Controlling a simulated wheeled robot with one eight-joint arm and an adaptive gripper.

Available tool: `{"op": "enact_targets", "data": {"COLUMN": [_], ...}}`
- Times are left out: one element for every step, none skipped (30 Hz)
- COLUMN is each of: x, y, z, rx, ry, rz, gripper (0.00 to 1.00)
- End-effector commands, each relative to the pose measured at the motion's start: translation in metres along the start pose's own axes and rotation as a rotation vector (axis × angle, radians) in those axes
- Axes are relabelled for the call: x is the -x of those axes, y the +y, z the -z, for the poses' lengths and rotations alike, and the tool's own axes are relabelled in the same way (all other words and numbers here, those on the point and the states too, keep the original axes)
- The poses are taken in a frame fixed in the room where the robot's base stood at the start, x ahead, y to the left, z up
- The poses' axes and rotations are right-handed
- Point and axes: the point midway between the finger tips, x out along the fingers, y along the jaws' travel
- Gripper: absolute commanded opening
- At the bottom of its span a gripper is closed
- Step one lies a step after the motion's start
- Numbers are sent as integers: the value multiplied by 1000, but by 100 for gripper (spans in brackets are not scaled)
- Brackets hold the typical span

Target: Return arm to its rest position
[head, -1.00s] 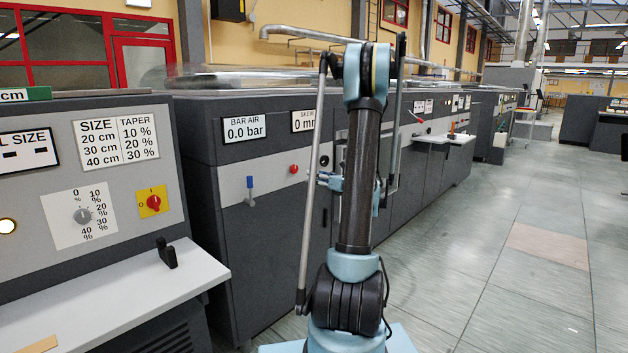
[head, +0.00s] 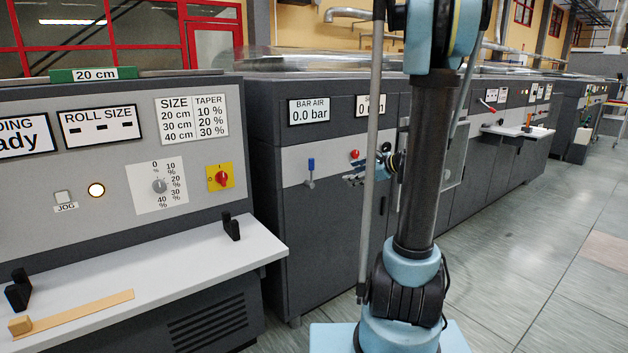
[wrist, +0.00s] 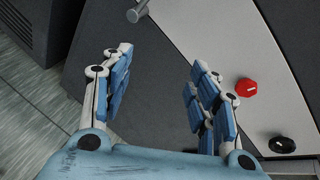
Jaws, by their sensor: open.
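My arm stands upright in the head view, its dark upper link and blue joints in front of the grey machine row. My gripper (wrist: 158,95) shows in the wrist view with its blue-padded fingers spread wide and nothing between them. In the head view the gripper (head: 368,175) is small and partly hidden behind my arm, in front of the machine's light band. Beyond the fingers, the wrist view shows a dark and light machine panel with a red knob (wrist: 246,88) and a black knob (wrist: 282,145).
A control console (head: 120,210) with a white shelf (head: 170,275) stands at the left; a wooden piece (head: 80,312) lies on the shelf. The machine cabinet (head: 315,240) with a blue lever (head: 311,165) is close behind my arm. Open floor (head: 540,240) extends to the right.

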Motion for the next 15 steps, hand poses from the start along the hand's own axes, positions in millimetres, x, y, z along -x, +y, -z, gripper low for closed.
{"op": "enact_targets", "data": {"x": [3,5,8,10,12,15,18,21,25,28,31,35,39,42,47], "y": [15,22,32,40,47,57,65,73,82,90,98,108,115,122,132], "z": [-5,-7,-9,-10,-12,-13,-14,-14,-15,-15,-15,-15,-14,-14,-13], "rx": [59,98,148,186,223,274,312,349,399,436,474,524,562,599,649], "ry": [23,38,57,71,84,101,113,126,141,152,163,177,187,196,208], "rz": [-28,-44,-67,-83,-101,-125,-144,-163,-188,-206,-226,-253,-273,-294,-322], "gripper": [55,55,55,55,55,55,55,55,55,55,55,55,55,55,55]}}
